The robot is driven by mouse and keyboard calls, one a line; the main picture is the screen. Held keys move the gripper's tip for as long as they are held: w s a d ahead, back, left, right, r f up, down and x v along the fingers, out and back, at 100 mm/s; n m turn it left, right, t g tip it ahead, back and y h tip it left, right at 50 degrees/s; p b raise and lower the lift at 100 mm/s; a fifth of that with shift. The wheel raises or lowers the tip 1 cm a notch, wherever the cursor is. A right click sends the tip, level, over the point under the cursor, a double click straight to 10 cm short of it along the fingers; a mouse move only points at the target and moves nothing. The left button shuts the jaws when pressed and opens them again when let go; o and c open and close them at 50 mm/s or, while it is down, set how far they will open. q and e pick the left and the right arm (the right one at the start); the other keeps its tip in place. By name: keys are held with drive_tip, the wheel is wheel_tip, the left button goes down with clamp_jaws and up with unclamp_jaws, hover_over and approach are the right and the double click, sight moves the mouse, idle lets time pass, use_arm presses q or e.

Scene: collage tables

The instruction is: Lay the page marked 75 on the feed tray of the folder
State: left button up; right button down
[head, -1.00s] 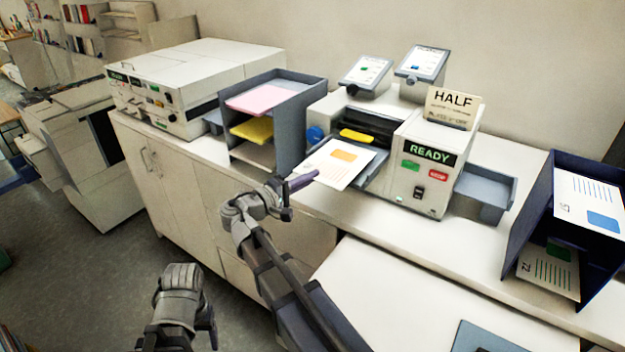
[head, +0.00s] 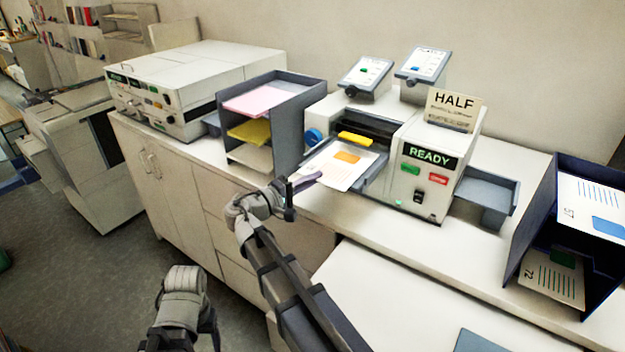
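A white page with an orange block (head: 345,157) and printed lines lies over the grey feed tray (head: 375,175) at the front of the folder (head: 420,180). Its number is not readable here. My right gripper (head: 306,180) is shut on the page's near left corner. The page's far part is over the tray, and I cannot tell whether it rests flat on it. My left gripper (head: 182,338) hangs low at the bottom edge, away from the counter; its fingertips are partly cut off.
The folder shows READY and bears a HALF sign (head: 454,108). A dark paper rack (head: 290,125) with pink and yellow sheets stands close left of the tray. Another rack (head: 535,215) at right holds two pages, the lower marked 72. A grey output tray (head: 485,195) is right of the folder.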

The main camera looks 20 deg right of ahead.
drive_tip(key=c, duration=1.3)
unclamp_jaws()
drive_tip(key=shift+a, duration=0.1)
drive_tip(key=o, duration=0.3)
drive_tip(key=v, duration=0.7)
drive_tip(key=shift+s+a, duration=0.15)
drive_tip(key=shift+a, duration=0.2)
drive_tip(key=shift+r, duration=0.15)
